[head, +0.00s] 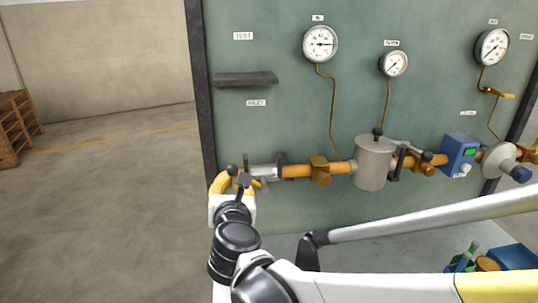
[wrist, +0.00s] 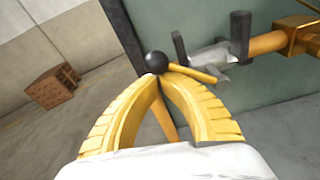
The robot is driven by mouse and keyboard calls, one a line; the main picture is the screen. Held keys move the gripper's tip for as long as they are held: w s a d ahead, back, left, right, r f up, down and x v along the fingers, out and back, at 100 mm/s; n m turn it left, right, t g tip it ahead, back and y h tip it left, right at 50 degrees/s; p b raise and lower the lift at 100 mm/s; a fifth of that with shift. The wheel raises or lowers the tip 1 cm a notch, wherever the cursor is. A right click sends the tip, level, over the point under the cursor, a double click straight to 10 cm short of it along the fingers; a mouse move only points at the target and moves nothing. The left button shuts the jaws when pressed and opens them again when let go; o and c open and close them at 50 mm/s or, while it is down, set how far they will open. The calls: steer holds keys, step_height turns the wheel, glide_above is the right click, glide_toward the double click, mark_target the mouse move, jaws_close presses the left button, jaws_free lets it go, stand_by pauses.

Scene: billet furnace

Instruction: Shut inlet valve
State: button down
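The inlet valve (head: 263,172) is a silver body at the left end of the yellow pipe, below a small label plate (head: 256,103). In the wrist view the valve body (wrist: 207,56) is at upper right. Its yellow lever (wrist: 195,73) runs left from the valve to a black ball knob (wrist: 156,62). My gripper (head: 226,178) is at the lever's end. In the wrist view the two yellow fingers (wrist: 159,76) come together at the lever, right by the knob. The exact contact behind the knob is hidden.
Gauges (head: 320,44) and a dark shelf (head: 246,79) are on the green panel. A silver canister (head: 373,162) and a blue box (head: 459,155) sit along the pipe. A wooden crate stack (head: 16,125) stands far left. The floor left of the panel is clear.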

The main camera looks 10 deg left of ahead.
mark_target(237, 168)
steer(key=shift+d+r, duration=0.1)
steer(key=shift+r, duration=0.15)
steer(key=r+m+p, duration=0.1)
steer(key=d+r+m+p, duration=0.1)
steer(key=m, duration=0.1)
steer(key=shift+w+d+r+m+y+p, duration=0.2)
steer(key=shift+r+m+y+p, duration=0.1)
steer(key=shift+y, duration=0.1)
steer(key=m, duration=0.1)
steer(key=d+r+m+p, duration=0.1)
steer(key=d+m+y, duration=0.1)
steer(key=shift+w+d+r+m, duration=0.25)
steer(key=shift+w+r+m, duration=0.05)
steer(key=shift+r+m, duration=0.1)
steer(key=shift+w+d+r, duration=0.1)
steer(key=shift+d, duration=0.3)
